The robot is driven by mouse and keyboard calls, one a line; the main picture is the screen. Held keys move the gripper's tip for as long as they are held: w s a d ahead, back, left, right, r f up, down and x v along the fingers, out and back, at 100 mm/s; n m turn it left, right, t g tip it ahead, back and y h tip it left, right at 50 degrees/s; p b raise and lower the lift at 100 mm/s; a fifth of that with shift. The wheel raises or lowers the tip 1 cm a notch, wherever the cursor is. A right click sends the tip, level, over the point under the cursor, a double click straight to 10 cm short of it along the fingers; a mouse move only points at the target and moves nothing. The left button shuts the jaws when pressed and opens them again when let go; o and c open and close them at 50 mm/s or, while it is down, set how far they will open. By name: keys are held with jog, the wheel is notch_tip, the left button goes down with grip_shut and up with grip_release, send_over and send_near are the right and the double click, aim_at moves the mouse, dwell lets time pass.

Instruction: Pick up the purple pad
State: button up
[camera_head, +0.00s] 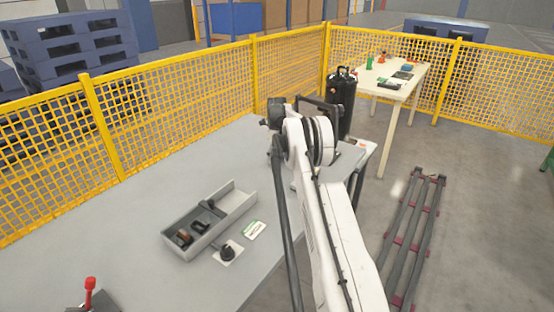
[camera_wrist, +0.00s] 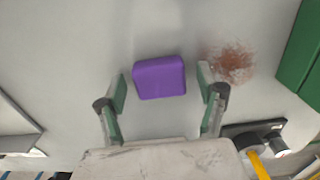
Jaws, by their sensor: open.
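The purple pad (camera_wrist: 159,77) is a rounded block lying on a pale grey surface in the wrist view. It is centred between and slightly beyond the two fingers of my gripper (camera_wrist: 162,84). My gripper is open and empty, with one finger to the left and one to the right of the pad. The fingers do not visibly touch it. In the head view the pad is hidden, and my white arm reaches over the grey table (camera_head: 135,205), with the gripper end not clearly visible.
A reddish speckled patch (camera_wrist: 232,62) lies right of the pad, with a green object (camera_wrist: 302,55) farther right. A dark and yellow item (camera_wrist: 258,142) is at lower right. A grey tray (camera_head: 212,222) with dark parts is on the table. Yellow mesh fencing (camera_head: 170,105) runs behind.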

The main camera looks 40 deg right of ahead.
aim_at(276, 156)
jog(key=shift+f, duration=0.2)
jog(key=shift+c, duration=0.4)
jog(key=c, duration=0.9)
jog(key=shift+r, duration=0.1)
jog(key=shift+c, duration=0.2)
jog(key=shift+r, duration=0.5)
jog(key=r, duration=0.3)
jog(key=shift+a+r, duration=0.25)
jog(key=shift+a, duration=0.1)
jog(key=w+a+r, duration=0.1)
jog(key=a+r, duration=0.5)
jog(key=a, duration=0.5)
jog(key=shift+r+b, duration=0.25)
jog(key=shift+b, duration=0.05)
